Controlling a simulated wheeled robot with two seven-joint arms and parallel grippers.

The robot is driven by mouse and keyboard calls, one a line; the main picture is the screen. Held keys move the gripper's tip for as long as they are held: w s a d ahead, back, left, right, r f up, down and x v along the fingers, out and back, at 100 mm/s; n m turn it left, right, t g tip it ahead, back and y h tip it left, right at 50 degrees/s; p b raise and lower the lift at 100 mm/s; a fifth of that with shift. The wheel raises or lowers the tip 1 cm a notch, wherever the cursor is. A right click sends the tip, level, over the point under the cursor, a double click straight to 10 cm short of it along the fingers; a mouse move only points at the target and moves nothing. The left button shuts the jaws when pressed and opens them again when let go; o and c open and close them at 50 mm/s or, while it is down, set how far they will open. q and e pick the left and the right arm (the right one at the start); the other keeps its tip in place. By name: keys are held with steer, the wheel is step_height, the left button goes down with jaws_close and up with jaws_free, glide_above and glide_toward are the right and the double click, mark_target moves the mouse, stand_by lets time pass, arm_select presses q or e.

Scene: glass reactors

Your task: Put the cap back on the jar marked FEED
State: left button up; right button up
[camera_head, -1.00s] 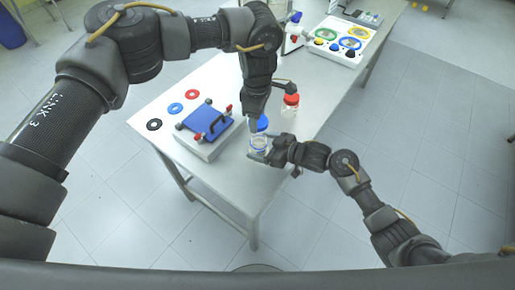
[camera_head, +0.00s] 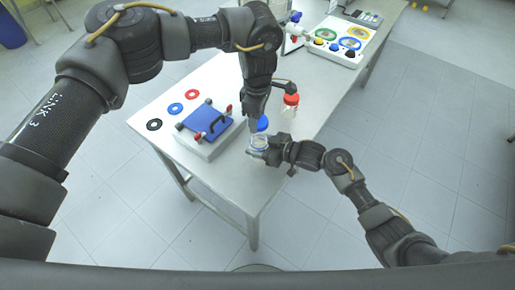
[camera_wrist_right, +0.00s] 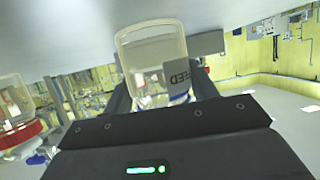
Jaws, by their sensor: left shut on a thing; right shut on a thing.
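The clear FEED jar (camera_head: 258,143) is at the front of the table, below my left gripper. In the right wrist view the jar (camera_wrist_right: 150,50) shows upside down in the picture, with FEED on its grey label (camera_wrist_right: 187,76). My right gripper (camera_head: 268,153) is shut on the jar from the right. My left gripper (camera_head: 257,118) points down and is shut on the blue cap (camera_head: 262,124), which is over the jar's mouth. I cannot tell whether cap and jar touch. Some blue shows by the jar's mouth in the right wrist view.
A red-capped jar (camera_head: 290,102) stands just behind, close to both grippers. A white board with coloured rings (camera_head: 340,41) is at the far end.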

arm_select(q)
glide_above(258, 134)
steer(key=s, duration=0.2)
steer(key=shift+s+f, duration=0.1)
steer(key=shift+f, duration=2.4)
arm_select(e)
steer(key=shift+c, duration=0.4)
arm_select(q)
steer(key=shift+f, duration=0.15)
steer(key=shift+f, duration=0.75)
steer(key=shift+f, duration=0.55)
